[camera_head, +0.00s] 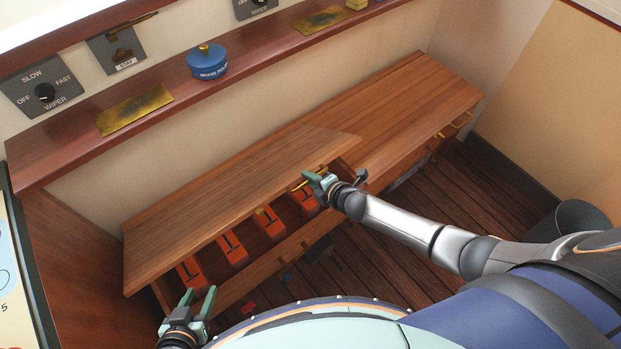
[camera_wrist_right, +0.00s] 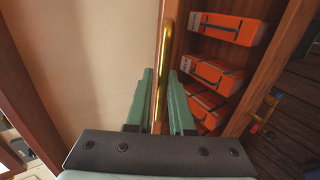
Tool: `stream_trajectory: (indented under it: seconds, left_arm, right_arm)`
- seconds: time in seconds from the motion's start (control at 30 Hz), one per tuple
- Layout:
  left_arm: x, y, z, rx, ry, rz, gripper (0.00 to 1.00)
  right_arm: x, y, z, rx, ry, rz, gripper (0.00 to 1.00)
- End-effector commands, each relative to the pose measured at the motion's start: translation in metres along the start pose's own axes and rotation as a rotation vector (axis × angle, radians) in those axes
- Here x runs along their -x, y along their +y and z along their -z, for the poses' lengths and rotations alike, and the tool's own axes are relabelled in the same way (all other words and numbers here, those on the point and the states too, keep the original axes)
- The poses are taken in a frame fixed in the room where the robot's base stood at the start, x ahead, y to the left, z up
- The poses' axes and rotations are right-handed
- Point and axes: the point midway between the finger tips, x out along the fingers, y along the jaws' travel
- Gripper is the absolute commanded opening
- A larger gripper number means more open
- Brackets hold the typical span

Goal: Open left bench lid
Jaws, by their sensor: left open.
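The left bench lid (camera_head: 235,185) is a wooden panel, tilted up partway at its front edge in the head view. Its brass handle (camera_wrist_right: 165,70) runs between the green fingers of my right gripper (camera_wrist_right: 161,85) in the right wrist view, and the fingers close in on both sides of it. In the head view my right gripper (camera_head: 315,180) is at the lid's front edge, near its right end. My left gripper (camera_head: 201,301) is open and empty, low in front of the bench's left end.
Several orange packs (camera_head: 232,250) sit inside the bench under the raised lid. The right bench lid (camera_head: 410,110) lies shut with a brass handle at its front. A wooden shelf above holds a blue tin (camera_head: 208,65) and brass plates. A dark plank floor lies in front.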

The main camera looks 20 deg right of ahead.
Motion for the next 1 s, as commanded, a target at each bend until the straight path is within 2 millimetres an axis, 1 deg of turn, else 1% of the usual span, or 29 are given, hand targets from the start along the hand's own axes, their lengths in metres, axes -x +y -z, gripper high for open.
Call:
stream_trajectory:
  seconds: [0.03,0.2,0.47,0.57,0.67,0.77,1.0]
  left_arm:
    - [0.0,0.0,0.0,0.0,0.0,0.0,0.5]
    - [0.0,0.0,0.0,0.0,0.0,0.0,0.5]
    - [0.0,0.0,0.0,0.0,0.0,0.0,0.5]
    - [0.002,0.0,0.002,0.0,0.0,0.0,0.5]
    - [0.004,0.0,0.005,0.0,-0.001,0.0,0.5]
    - [0.009,0.001,0.009,0.0,-0.001,0.0,0.5]
    - [0.016,0.001,0.017,0.0,-0.001,0.0,0.5]
  right_arm:
    - [-0.001,0.003,0.0,0.0,0.001,-0.006,0.24]
    - [0.0,0.003,0.0,0.0,0.001,-0.005,0.43]
    - [0.0,0.002,0.0,0.0,0.001,-0.004,0.43]
    - [0.004,0.003,0.0,0.0,0.002,-0.005,0.43]
    - [0.014,0.003,0.001,0.0,0.003,-0.004,0.43]
    - [0.03,0.003,0.0,0.001,0.002,-0.002,0.43]
    - [0.074,0.001,0.0,0.001,0.002,0.0,0.43]
